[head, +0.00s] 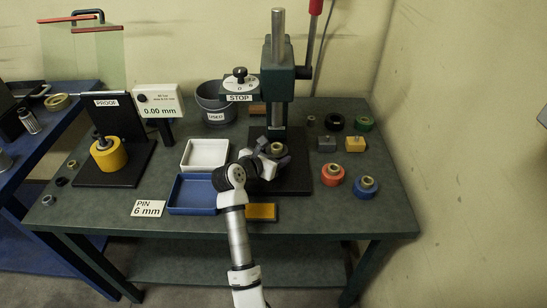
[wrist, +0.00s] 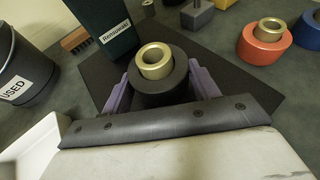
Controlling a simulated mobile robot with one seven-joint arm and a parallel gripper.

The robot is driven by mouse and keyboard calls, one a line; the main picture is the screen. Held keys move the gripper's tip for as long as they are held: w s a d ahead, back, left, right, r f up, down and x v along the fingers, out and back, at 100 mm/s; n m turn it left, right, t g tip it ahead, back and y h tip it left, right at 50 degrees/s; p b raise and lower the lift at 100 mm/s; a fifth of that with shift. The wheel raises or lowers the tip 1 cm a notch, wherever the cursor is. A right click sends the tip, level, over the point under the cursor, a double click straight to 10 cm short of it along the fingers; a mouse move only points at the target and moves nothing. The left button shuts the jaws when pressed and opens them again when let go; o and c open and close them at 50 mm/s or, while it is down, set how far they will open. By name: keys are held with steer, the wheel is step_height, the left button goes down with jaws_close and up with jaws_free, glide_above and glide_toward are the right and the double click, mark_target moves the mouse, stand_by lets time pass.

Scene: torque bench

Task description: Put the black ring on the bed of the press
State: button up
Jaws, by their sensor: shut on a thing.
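A black ring (wrist: 160,96) with a brass bush (wrist: 155,60) in its middle sits between the purple fingers of my gripper (wrist: 158,90) in the wrist view. My gripper (head: 275,150) is shut on it. In the head view the arm reaches over the press's black bed (head: 296,182), and the held ring is mostly hidden by the gripper. The ring is over the bed (wrist: 230,72), in front of the press column (wrist: 107,28). I cannot tell whether it touches the bed. The green press (head: 276,75) stands behind, its head above.
Another black ring (head: 334,121), a green ring (head: 366,126), an orange ring (head: 333,188) and a blue ring (head: 362,192) stand right of the press. A white tray (head: 186,165), a blue tray (head: 176,207) and a grey bucket (head: 211,112) are left.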

steer(key=shift+f, duration=0.65)
steer(key=o, duration=1.6)
steer(key=shift+f, duration=0.2)
steer(key=shift+r, duration=0.2)
steer(key=b+v, duration=0.2)
steer(key=v, duration=1)
steer(key=shift+f, duration=0.15)
